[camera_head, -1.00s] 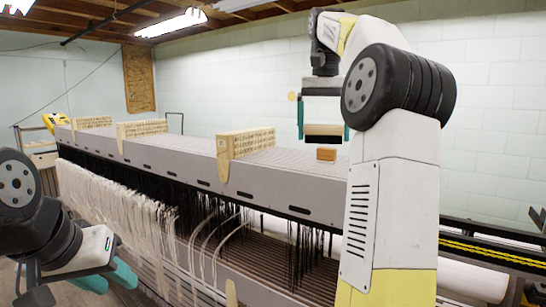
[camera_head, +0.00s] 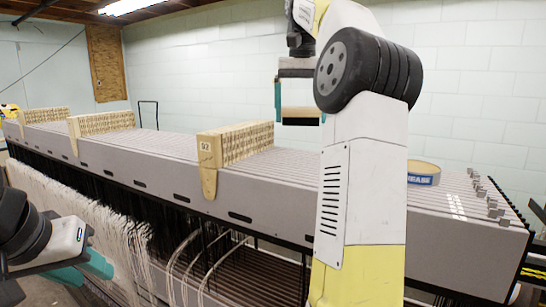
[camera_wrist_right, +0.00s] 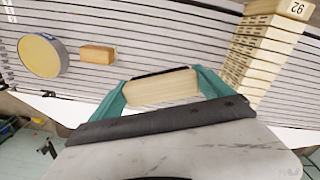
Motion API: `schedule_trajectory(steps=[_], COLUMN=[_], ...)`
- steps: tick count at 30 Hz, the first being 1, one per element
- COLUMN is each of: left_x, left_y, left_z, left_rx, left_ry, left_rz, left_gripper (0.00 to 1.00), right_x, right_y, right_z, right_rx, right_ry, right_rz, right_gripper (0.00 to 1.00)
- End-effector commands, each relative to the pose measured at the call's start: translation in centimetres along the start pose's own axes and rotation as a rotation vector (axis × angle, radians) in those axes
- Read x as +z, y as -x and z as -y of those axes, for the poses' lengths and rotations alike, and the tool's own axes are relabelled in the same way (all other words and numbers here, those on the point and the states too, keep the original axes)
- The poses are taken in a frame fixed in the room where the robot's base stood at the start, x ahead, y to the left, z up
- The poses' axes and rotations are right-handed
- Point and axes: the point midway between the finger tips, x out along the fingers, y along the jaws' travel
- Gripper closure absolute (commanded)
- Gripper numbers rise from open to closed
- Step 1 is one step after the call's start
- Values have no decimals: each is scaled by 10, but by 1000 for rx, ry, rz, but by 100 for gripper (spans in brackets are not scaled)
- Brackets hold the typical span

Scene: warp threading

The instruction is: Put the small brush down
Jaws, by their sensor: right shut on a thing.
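The small brush (camera_head: 300,113) has a pale wooden body and a dark bristle strip. My right gripper (camera_head: 300,119) is shut on it and holds it above the loom's slatted top, right of the nearest wooden stack. In the right wrist view the brush (camera_wrist_right: 162,89) sits between the teal fingers, bristle strip along its far edge. My left gripper (camera_head: 88,277) is open and empty at the lower left, beside the white threads.
The loom's top (camera_head: 160,143) carries wooden stacks (camera_head: 245,144). A round tin (camera_head: 423,174) is at its right; an orange-brown block (camera_wrist_right: 97,54) lies between tin and brush in the wrist view. Slats around them look clear. White threads (camera_head: 75,215) hang in front.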

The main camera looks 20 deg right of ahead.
Motion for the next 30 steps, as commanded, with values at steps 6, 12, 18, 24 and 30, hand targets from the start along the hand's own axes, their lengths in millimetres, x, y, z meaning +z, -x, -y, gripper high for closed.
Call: schedule_trajectory(steps=[6, 12, 18, 24, 30], left_x=[0, 0, 0, 0, 0], left_y=[0, 0, 0, 0, 0], left_z=[0, 0, 0, 0, 0], left_rx=[0, 0, 0, 0, 0], left_ry=[0, 0, 0, 0, 0], left_rz=[0, 0, 0, 0, 0], left_gripper=[64, 64, 64, 64, 64], right_x=[1, 0, 1, 1, 0], right_y=[-31, -54, -80, -97, -97], right_z=[-1, 0, -1, -1, 0], right_rx=[2, 0, 0, -1, -1], right_ry=[-1, -1, -2, -2, -1], right_rz=[3, 0, 3, 1, 0], right_gripper=[53, 53, 53, 53, 53])
